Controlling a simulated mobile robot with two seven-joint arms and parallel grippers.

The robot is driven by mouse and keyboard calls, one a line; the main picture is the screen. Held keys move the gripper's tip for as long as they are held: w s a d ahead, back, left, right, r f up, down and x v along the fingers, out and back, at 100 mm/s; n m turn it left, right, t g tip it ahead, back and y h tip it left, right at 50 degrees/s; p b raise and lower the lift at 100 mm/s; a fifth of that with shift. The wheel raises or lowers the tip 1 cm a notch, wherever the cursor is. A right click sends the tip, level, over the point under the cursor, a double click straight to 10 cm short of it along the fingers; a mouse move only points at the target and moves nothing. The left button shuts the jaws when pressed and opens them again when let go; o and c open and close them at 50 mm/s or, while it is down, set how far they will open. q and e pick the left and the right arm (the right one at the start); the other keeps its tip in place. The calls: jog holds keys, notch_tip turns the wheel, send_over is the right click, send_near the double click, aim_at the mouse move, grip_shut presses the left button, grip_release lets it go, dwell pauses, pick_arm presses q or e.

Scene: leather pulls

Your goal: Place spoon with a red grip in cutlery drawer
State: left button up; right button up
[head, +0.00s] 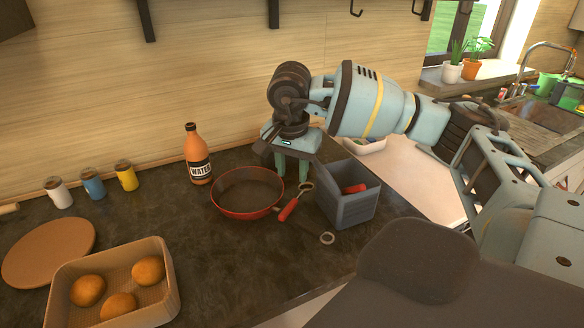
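A utensil with a red grip (289,209) lies on the dark countertop between the red-rimmed pan and a grey-blue box; its small rounded head points away, and it looks like the spoon. Another red piece (355,188) shows inside the grey-blue box (345,208); I cannot tell what it is. My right gripper (292,170) points down above the counter, behind the red-grip utensil and between pan and box. Its two green fingers are apart, with nothing visible between them. My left gripper is not in view. I cannot make out a cutlery drawer.
A red-rimmed pan (247,194) and an orange water bottle (198,156) stand left of the gripper. A dark utensil with a ringed end (327,238) lies before the box. A bread basket (172,284) is at front left.

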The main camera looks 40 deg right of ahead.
notch_tip(320, 180, up, 12)
jog(key=s+a, duration=0.1)
jog(key=shift+a+p, duration=0.2)
jog(key=shift+p, duration=0.1)
jog(key=shift+o, duration=0.4)
